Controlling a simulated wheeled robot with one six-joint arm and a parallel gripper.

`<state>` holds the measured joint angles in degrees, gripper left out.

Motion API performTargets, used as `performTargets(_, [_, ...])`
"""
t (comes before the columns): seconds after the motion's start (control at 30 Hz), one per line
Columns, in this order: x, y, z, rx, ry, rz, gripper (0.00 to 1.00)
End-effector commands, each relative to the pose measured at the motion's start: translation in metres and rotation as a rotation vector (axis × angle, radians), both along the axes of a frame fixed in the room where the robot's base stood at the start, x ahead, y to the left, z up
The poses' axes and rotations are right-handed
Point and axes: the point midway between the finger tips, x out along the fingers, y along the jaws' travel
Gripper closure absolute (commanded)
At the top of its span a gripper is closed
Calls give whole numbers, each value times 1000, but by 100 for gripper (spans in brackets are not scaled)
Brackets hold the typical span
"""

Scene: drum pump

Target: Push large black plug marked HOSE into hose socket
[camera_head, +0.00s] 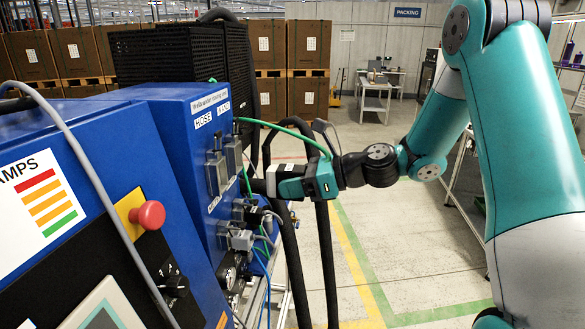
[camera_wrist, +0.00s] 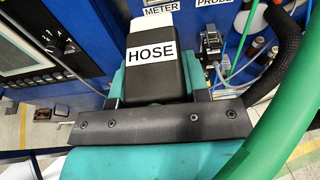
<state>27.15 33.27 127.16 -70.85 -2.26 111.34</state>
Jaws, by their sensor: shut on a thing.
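The large black plug with the white HOSE label (camera_wrist: 150,75) is held between the teal fingers of my gripper (camera_head: 288,182) and shows large in the wrist view. In the head view the plug points left toward the blue panel (camera_head: 180,150). Below the panel's HOSE label (camera_head: 203,119) is a grey socket housing (camera_head: 216,174), with a similar housing (camera_head: 234,156) to its right. The plug appears apart from these housings and a little lower. Its front end is partly hidden, and the socket opening cannot be seen.
A green hose (camera_head: 290,130) arches over my gripper, and it crosses the right of the wrist view (camera_wrist: 275,130). Thick black hoses (camera_head: 328,250) hang beside my gripper. Smaller grey connectors (camera_head: 243,240) and cables crowd the panel below.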

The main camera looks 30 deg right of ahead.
Motion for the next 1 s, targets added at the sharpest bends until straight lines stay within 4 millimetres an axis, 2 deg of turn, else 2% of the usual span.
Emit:
performTargets(0.9, [39,54,0,0,-2,3,86])
performTargets(1.0, [38,52,0,0,0,-1,86])
